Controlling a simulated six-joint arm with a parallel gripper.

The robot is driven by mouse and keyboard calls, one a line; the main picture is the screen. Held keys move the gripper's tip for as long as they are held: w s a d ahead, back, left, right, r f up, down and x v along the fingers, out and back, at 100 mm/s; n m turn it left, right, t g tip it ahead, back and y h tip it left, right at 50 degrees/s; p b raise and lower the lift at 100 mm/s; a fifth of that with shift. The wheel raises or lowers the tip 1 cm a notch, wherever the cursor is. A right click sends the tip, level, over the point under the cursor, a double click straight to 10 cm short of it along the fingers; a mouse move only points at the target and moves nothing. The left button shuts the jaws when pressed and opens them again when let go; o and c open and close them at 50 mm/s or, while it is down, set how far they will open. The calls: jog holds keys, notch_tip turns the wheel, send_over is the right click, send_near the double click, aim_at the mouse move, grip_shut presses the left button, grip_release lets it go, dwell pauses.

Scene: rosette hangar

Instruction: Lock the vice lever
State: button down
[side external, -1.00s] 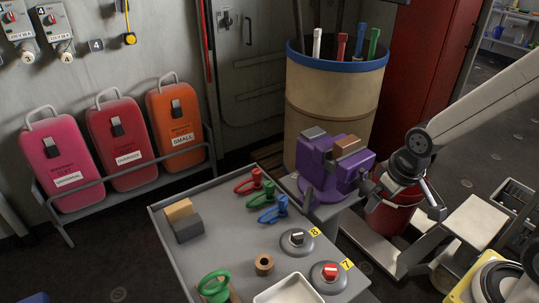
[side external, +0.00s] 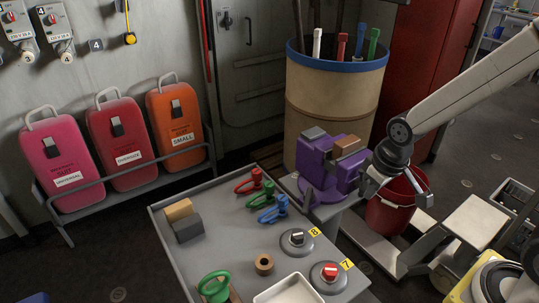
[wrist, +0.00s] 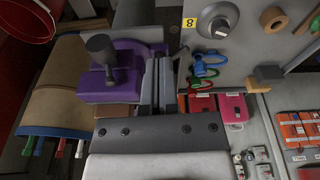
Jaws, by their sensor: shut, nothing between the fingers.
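The purple vice (side external: 322,178) stands at the table's back right corner, with a grey block and a brown block at its top. In the wrist view the vice (wrist: 110,88) is left of my fingers, and a dark grey post with a round head (wrist: 101,47), seemingly its lever, rises from it. My gripper (wrist: 156,62) is shut and empty, its fingers beside the vice. I cannot tell whether they touch it. In the side view my gripper (side external: 366,186) is at the vice's right side, and the lever is hard to make out there.
Red, green and blue clamps (side external: 262,195) lie on the grey table (side external: 222,240) left of the vice. Dials marked 8 (side external: 297,241) and 7 (side external: 328,275) are in front. A tan barrel (side external: 330,105) stands behind, and a red bucket (side external: 393,207) is below my arm.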

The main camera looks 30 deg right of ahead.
jog(key=w+a+n+g, duration=0.2)
jog(key=w+a+n, duration=0.1)
jog(key=w, duration=0.7)
jog(key=n+g+h, duration=0.1)
jog(key=n+g, duration=0.1)
jog(key=n, duration=0.1)
send_near(307, 204)
notch_tip(307, 204, up, 2)
jog(key=a, duration=0.2)
jog(key=shift+w+a+f+n+h, duration=0.2)
jog(key=shift+w+a+f+n, duration=0.1)
jog(key=shift+w+a, duration=0.15)
jog(key=shift+w+a+f+n+h, duration=0.2)
jog(key=shift+w+a+n, duration=0.1)
jog(key=shift+w, duration=0.15)
jog(key=shift+x, duration=4.95)
jog(key=shift+s, duration=0.2)
jog(key=shift+s+d+n, duration=0.2)
jog(key=shift+s+n, duration=0.2)
jog(key=shift+n, duration=0.35)
jog(key=shift+s+d+n, duration=0.2)
jog(key=shift+s+n, duration=0.2)
jog(key=shift+n, duration=0.35)
